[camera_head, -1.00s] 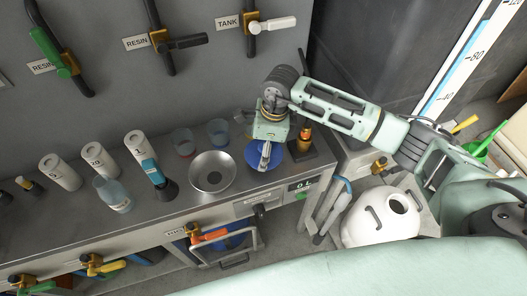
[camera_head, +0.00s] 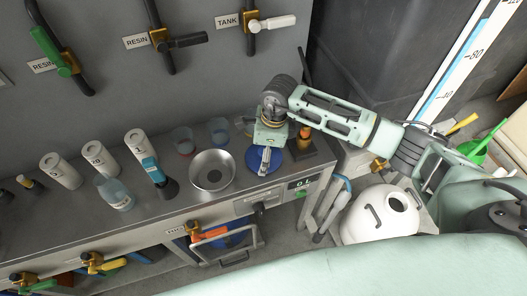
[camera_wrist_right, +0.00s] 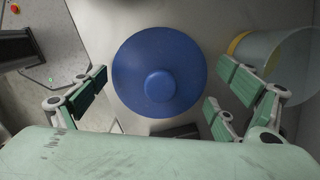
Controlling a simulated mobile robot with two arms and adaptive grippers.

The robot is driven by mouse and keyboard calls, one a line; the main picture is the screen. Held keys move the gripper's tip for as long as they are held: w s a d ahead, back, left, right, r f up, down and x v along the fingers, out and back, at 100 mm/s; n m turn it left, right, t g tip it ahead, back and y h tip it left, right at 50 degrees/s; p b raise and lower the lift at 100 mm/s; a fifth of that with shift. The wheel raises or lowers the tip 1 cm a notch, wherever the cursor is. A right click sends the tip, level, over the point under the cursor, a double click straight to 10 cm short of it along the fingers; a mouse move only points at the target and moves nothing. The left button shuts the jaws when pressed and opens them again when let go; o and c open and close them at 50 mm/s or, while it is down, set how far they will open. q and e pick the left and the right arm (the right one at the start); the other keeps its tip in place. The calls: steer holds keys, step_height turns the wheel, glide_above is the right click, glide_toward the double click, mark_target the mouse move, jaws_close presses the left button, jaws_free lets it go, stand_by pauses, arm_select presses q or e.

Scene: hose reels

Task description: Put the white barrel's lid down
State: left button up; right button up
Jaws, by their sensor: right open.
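A blue round lid (camera_head: 278,164) with a central knob lies flat on the grey bench, near its right end. In the right wrist view the lid (camera_wrist_right: 135,65) and its knob (camera_wrist_right: 159,85) show between my fingers. My right gripper (camera_head: 264,163) is over the lid; its fingers (camera_wrist_right: 160,92) are open, spread to either side of the knob and apart from it. The white barrel (camera_head: 365,218) stands on the floor right of the bench, its round top opening uncovered. My left gripper is not in view.
A metal bowl (camera_head: 212,171) stands left of the lid. A small amber-and-black item (camera_head: 304,139) is close on its right, and a clear cup (camera_head: 218,131) stands behind. A digital display (camera_head: 299,184) is on the bench front. Bottles and canisters fill the left.

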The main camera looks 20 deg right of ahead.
step_height(320, 180, up, 12)
steer(key=d+b, duration=0.1)
steer(key=b, duration=0.1)
steer(key=shift+s+d, duration=0.35)
